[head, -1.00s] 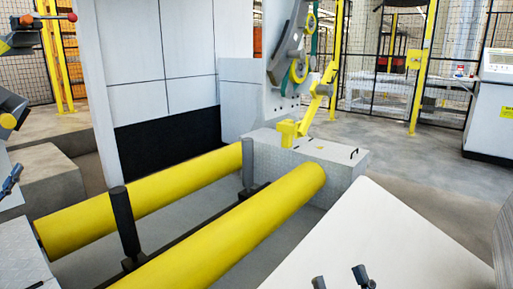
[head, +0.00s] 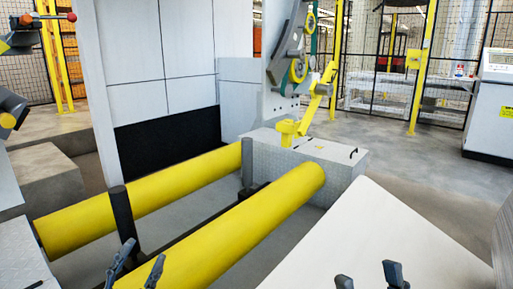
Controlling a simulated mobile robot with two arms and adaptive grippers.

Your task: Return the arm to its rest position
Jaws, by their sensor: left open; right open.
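My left gripper (head: 136,270) is at the bottom of the head view, left of centre. Its two dark fingers stand apart with nothing between them. They appear in front of the near yellow roller (head: 240,234); I cannot tell the gap to it. My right gripper (head: 368,279) is at the bottom edge, right of centre, in front of the white flat surface (head: 400,235). Its fingers are apart and empty. Most of both arms is outside the picture.
A far yellow roller (head: 160,198) lies behind the near one, with dark posts (head: 122,215) between them. A yellow arm-like part (head: 318,100) stands on a grey block (head: 325,160). A white cabinet (head: 495,100) is at right. The floor (head: 400,155) behind the white surface is clear.

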